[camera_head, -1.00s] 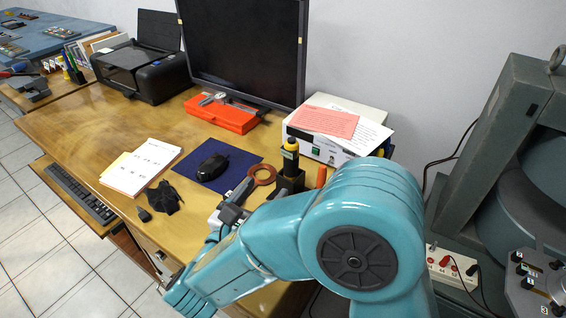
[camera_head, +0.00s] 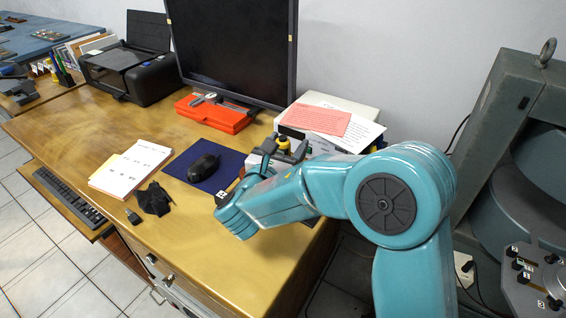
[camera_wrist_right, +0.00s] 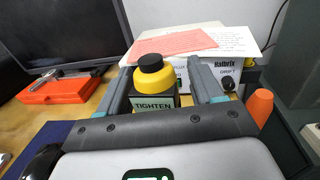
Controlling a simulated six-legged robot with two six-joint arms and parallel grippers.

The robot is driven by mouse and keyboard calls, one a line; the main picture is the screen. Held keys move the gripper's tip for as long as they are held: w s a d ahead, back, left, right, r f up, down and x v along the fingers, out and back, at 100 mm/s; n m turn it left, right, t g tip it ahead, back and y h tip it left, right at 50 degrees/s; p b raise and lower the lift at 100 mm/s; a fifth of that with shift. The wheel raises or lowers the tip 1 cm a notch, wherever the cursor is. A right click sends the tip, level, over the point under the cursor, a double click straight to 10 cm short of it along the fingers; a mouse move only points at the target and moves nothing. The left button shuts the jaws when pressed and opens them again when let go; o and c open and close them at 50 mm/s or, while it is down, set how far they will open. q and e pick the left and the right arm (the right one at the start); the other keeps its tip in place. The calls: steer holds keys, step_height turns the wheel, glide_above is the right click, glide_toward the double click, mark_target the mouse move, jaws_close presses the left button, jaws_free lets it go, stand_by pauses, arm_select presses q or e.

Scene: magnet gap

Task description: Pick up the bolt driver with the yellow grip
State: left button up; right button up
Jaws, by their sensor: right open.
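The bolt driver (camera_wrist_right: 154,76) stands upright in the right wrist view. It has a yellow grip with a black cap, and a dark block marked TIGHTEN is below it. The driver's lower part is hidden. My left gripper is not in view.
An orange tapered handle (camera_wrist_right: 260,106) stands just right of the right finger. Behind are a white box with papers and a pink sheet (camera_head: 316,120). A red case (camera_head: 213,114), a monitor (camera_head: 232,50) and a mouse (camera_head: 203,167) on a blue mat lie left.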

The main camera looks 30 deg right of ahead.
jaws_close()
steer(key=shift+r, duration=0.1)
